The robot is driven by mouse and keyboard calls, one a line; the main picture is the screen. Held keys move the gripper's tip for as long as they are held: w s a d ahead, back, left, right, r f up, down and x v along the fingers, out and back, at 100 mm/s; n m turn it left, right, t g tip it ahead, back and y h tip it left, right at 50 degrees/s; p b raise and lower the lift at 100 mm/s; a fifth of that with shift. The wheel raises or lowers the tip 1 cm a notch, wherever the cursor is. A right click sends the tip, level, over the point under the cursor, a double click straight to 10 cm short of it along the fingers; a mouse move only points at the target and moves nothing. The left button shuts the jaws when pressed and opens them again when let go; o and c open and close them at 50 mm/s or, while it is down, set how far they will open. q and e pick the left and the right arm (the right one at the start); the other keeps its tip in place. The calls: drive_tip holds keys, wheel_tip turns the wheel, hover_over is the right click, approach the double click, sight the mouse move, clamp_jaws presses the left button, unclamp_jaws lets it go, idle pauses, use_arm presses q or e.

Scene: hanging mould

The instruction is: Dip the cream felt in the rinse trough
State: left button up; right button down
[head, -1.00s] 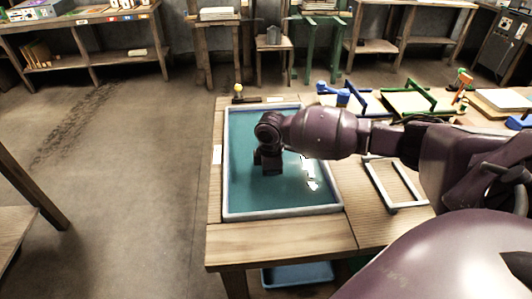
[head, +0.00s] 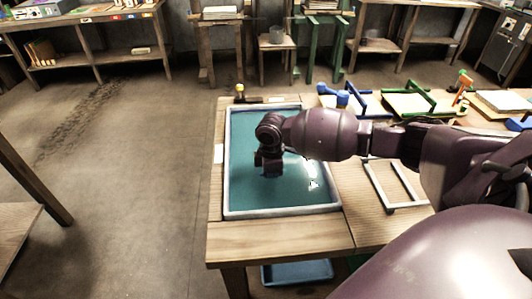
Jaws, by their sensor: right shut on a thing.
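The rinse trough (head: 226,190) is a wide, shallow basin with a pale rim and teal water, set into the wooden table. My right gripper (head: 270,168) points down over the middle of the trough, at or close to the water. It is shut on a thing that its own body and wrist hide. I make out no cream felt for certain. A bright white patch on the water right of the gripper looks like a reflection. My left gripper is out of view.
An empty pale frame (head: 393,206) lies on the table right of the trough. Blue-handled (head: 345,98) and green-handled (head: 412,105) boards stand at the back right. A small yellow-topped item (head: 240,90) is at the back left corner. A blue tub (head: 297,273) sits underneath.

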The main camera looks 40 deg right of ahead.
drive_tip(key=shift+r+p, duration=0.35)
drive_tip(key=shift+r, duration=0.6)
drive_tip(key=shift+r+p, duration=0.3)
drive_tip(key=shift+r, duration=0.2)
drive_tip(key=shift+r+p, duration=0.35)
drive_tip(key=shift+r, duration=0.25)
drive_tip(key=shift+r+p, duration=0.5)
drive_tip(key=shift+r, duration=0.25)
drive_tip(key=shift+r+p, duration=0.5)
drive_tip(key=shift+r, duration=0.3)
drive_tip(key=shift+r+p, duration=0.55)
drive_tip(key=shift+r, duration=0.25)
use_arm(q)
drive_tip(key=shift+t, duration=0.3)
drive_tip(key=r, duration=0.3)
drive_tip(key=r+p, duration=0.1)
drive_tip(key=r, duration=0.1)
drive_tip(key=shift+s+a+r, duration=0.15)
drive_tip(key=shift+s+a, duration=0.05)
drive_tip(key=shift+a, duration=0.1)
use_arm(e)
drive_tip(key=shift+r, duration=0.85)
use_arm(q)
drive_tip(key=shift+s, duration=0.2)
use_arm(e)
drive_tip(key=shift+f, duration=0.1)
